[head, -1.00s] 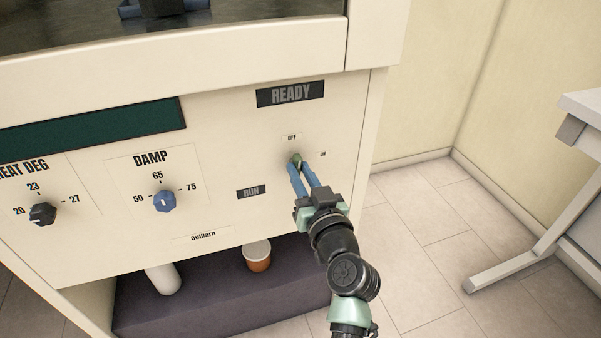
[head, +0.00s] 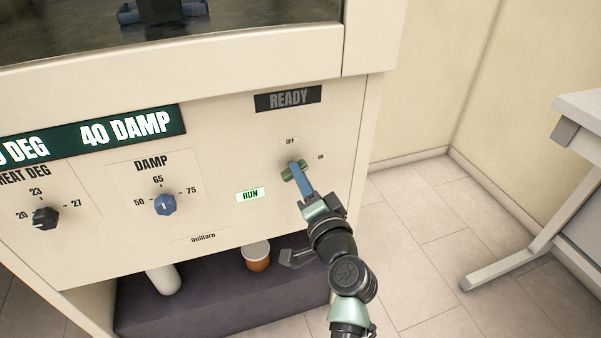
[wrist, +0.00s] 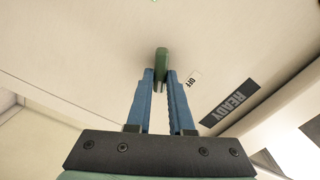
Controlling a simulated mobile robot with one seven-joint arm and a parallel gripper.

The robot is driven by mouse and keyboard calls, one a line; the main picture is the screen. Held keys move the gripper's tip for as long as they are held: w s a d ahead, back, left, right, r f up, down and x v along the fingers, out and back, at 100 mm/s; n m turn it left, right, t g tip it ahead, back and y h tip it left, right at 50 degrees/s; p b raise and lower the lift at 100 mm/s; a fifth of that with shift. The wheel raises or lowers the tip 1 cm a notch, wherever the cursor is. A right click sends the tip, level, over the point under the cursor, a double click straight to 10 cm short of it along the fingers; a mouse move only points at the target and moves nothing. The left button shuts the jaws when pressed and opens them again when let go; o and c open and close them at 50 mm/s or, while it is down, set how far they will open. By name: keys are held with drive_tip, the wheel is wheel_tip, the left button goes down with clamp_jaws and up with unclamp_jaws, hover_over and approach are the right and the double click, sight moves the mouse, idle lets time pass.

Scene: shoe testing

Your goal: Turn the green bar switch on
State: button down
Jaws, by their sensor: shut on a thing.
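The green bar switch (head: 287,175) is on the cream machine panel, below the OFF label (head: 290,142) and left of the ON label (head: 320,156). Its bar now slants up to the right, its upper end toward ON. My gripper (head: 297,171) has its blue fingers on either side of the bar, shut on it; they hide its middle in the head view. In the wrist view the green bar (wrist: 162,60) shows between the two fingertips of my gripper (wrist: 161,80). The RUN lamp (head: 250,195) is lit green, and the display (head: 90,137) is lit.
The READY sign (head: 288,98) is dark. A blue DAMP knob (head: 165,205) and a black heat knob (head: 45,218) are to the left. A brown cup (head: 257,257) and a white cylinder (head: 165,279) stand below the panel. A white table (head: 582,125) is at right.

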drive_tip(key=m+p, duration=0.1)
drive_tip(key=m, duration=0.4)
drive_tip(key=shift+f+m+p, duration=0.2)
drive_tip(key=shift+m+p, duration=0.1)
drive_tip(key=shift+p, duration=0.05)
idle(0.4)
drive_tip(key=c, duration=0.8)
unclamp_jaws()
drive_tip(key=p+v, duration=0.1)
drive_tip(key=v, duration=1.2)
